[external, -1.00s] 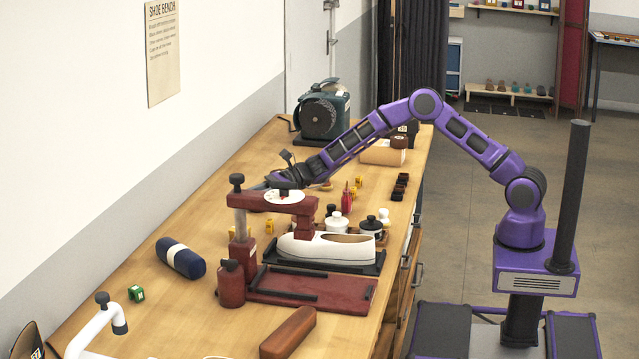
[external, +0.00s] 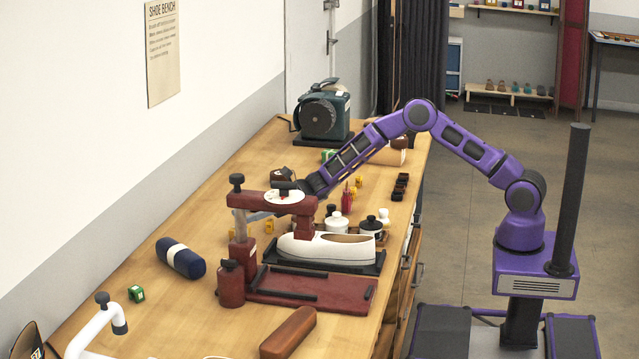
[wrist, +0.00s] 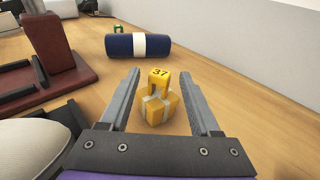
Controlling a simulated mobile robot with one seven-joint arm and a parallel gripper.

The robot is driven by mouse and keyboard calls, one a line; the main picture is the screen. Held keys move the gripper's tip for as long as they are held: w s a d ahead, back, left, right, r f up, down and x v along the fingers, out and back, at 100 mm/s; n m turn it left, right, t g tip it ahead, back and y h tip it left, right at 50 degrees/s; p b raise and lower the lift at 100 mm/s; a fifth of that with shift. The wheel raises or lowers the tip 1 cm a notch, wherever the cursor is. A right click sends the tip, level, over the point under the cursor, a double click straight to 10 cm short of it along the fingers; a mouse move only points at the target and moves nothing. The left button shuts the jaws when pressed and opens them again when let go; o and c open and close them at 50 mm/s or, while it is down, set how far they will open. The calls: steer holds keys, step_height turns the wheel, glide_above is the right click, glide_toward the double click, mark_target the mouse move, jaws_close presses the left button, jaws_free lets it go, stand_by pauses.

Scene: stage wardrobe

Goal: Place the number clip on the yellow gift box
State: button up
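The yellow number clip (wrist: 159,78), marked 37, shows in the wrist view. It appears to stand upright on the yellow gift box (wrist: 154,110), which has pale ribbon bands; the exact contact is hard to make out. My gripper (wrist: 160,82) is open, one finger on each side of the clip with a visible gap to both. In the external view my gripper (external: 262,215) is low over the bench, largely hidden behind the dark red press arm. A small yellow thing (external: 268,227) shows below it, too small to identify.
The dark red press (external: 244,200) stands close in front of my gripper, with a white shoe (external: 318,248) beside it. A navy roll with a white band (wrist: 116,46) lies beyond the clip. Several bottles (external: 338,224) stand to the right.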

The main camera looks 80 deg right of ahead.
steer(key=shift+r, duration=0.1)
steer(key=shift+r, duration=0.15)
steer(key=v, duration=0.4)
steer(key=shift+d, duration=0.2)
step_height(320, 180, up, 7)
steer(key=p, duration=0.1)
steer(key=shift+s+d, duration=0.15)
steer(key=shift+s, duration=0.2)
